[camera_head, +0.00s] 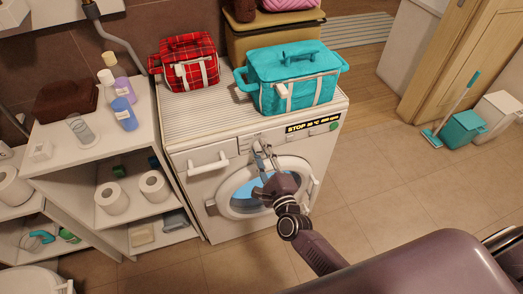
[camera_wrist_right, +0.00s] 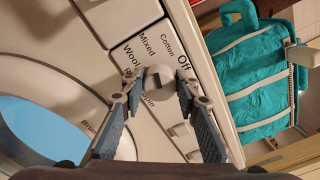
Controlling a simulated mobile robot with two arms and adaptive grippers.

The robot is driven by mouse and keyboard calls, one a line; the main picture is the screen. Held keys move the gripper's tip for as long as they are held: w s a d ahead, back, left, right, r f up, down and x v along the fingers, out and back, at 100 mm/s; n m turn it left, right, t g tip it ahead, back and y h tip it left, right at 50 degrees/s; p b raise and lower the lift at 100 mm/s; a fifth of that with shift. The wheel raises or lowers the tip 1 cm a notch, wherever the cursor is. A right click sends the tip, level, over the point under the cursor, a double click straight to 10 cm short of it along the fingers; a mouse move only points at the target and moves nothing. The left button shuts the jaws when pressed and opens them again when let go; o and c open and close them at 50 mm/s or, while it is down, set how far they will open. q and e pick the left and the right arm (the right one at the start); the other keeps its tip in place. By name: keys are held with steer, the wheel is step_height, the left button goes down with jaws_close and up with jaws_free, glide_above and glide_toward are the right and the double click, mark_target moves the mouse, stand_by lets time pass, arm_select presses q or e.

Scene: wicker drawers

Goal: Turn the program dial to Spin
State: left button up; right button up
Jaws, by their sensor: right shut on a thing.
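The white washing machine (camera_head: 215,205) stands in the middle of the head view, with a round glass door and a control panel along its top front. The program dial (camera_wrist_right: 159,76) is a small white knob with a dark mark, seen in the right wrist view. Labels Off, Cotton, Mixed and Wool show around it; a label partly hidden by the fingers ends in "pin". My right gripper (camera_head: 263,150) is shut on the dial, with one finger on each side of it (camera_wrist_right: 160,88). The display (camera_head: 312,125) begins with STOP. My left gripper is not in view.
A red plaid bag (camera_head: 187,62) and a teal bag (camera_head: 290,75) sit on the machine's top. A white shelf (camera_head: 95,140) with bottles and paper rolls stands to the left. The tiled floor (camera_head: 400,170) on the right is clear up to a teal bin (camera_head: 462,130).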

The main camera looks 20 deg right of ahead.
steer(key=n, duration=0.3)
steer(key=shift+n+p, duration=0.35)
steer(key=shift+n, duration=0.05)
steer(key=n, duration=0.3)
steer(key=shift+n+p, duration=0.3)
steer(key=shift+p, duration=0.05)
steer(key=n, duration=0.3)
steer(key=shift+f+n+p, duration=0.15)
steer(key=shift+n+p, duration=0.15)
steer(key=shift+p, duration=0.1)
steer(key=n, duration=0.3)
steer(key=shift+n+p, duration=0.3)
steer(key=shift+p, duration=0.05)
steer(key=n+p, duration=0.1)
steer(key=n, duration=0.4)
steer(key=shift+f, duration=0.15)
steer(key=n, duration=0.5)
steer(key=shift+d+n, duration=0.15)
steer(key=shift+n, duration=0.15)
steer(key=o, duration=1.2)
steer(key=shift+c, duration=0.2)
